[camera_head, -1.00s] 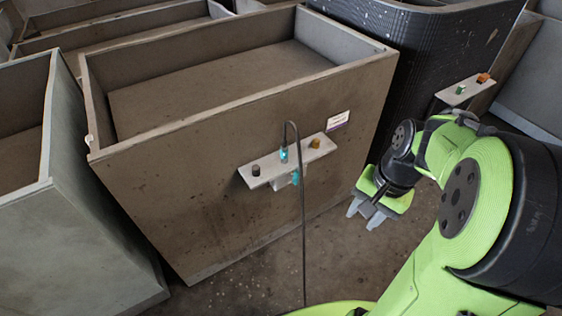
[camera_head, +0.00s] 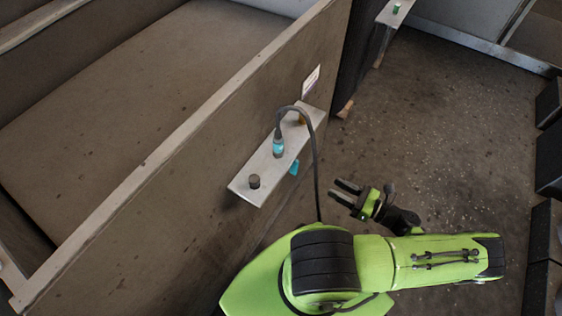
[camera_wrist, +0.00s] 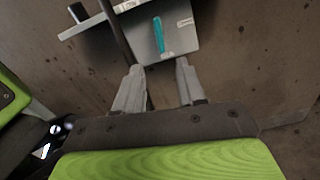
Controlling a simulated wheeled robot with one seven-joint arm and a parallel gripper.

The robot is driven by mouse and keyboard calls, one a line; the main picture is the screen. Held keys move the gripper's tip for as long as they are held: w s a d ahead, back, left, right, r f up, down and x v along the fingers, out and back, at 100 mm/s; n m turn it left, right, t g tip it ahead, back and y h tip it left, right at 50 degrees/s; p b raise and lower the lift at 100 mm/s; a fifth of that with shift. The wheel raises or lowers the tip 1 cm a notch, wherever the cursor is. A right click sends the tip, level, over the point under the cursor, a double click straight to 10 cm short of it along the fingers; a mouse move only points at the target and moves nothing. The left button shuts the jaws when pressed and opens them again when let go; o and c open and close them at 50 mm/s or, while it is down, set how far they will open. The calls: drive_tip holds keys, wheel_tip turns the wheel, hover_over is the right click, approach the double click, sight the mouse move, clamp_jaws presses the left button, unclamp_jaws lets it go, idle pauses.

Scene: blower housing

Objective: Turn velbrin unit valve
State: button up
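A teal lever (camera_head: 294,168) sits under a pale shelf (camera_head: 264,165) on the side of a large brown bin. The wrist view shows the lever (camera_wrist: 161,35) upright on a grey plate (camera_wrist: 182,47), with a small label beside it. Whether this lever is the velbrin unit's valve, I cannot read. My gripper (camera_head: 335,190) is to the right of the shelf, its fingers pointing towards it. In the wrist view my gripper (camera_wrist: 158,70) is open and empty, with the lever beyond the gap between its fingertips, apart from them.
The shelf carries a dark knob (camera_head: 254,181), a teal connector (camera_head: 278,147) and an orange-brown knob (camera_head: 302,118). A black cable (camera_head: 316,165) loops from the connector and hangs between shelf and gripper. A second shelf (camera_head: 394,12) is farther back.

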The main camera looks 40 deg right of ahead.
sight(296, 167)
drive_tip(key=b+x, duration=0.1)
drive_tip(key=x, duration=1.4)
drive_tip(key=shift+a, duration=0.15)
clamp_jaws()
